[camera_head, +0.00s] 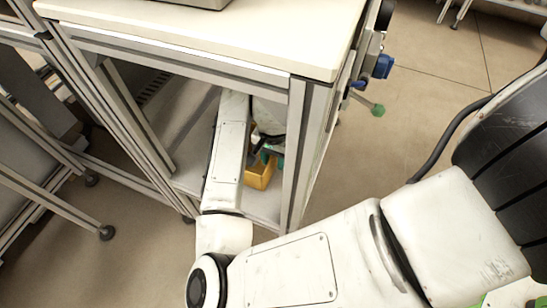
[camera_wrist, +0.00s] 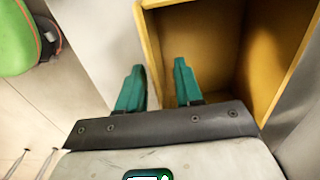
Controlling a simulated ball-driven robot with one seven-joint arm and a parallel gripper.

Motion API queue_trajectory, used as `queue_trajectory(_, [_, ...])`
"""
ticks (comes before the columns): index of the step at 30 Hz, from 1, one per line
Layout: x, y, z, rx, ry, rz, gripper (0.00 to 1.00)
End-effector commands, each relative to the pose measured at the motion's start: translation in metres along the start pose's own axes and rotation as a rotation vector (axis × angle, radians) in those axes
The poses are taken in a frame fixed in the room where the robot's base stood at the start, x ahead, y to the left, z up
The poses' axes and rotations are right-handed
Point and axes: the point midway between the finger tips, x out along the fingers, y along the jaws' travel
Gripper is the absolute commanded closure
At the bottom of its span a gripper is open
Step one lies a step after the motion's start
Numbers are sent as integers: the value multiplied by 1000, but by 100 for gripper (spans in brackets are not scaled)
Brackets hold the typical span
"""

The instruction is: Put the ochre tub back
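The ochre tub (camera_head: 259,177) stands on the lower shelf of the bench frame, partly hidden behind my arm. In the wrist view the tub (camera_wrist: 210,20) fills the upper right, and the part of its inside that shows is empty. My gripper (camera_wrist: 158,68) has two teal fingers set apart. One finger is outside the tub's near-left wall and the other is on its inner side, with the wall between them. Small gaps seem to show beside the wall, so the fingers do not look closed on it. In the head view my gripper (camera_head: 267,156) is at the tub, mostly hidden.
The bench top (camera_head: 220,35) is above my arm, which reaches in under it between the frame posts. A front corner post (camera_head: 294,150) stands close to the right of the tub. The lower shelf (camera_head: 262,207) has bare room in front of the tub.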

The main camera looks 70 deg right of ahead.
Motion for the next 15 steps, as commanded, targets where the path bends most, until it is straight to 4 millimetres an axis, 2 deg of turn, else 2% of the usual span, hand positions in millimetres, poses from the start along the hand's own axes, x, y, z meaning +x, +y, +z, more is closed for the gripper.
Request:
queue_trajectory(5, [-27, 0, 0, 2, 1, -2, 65])
queue_trajectory(15, [-95, 0, 0, 2, 1, -2, 65])
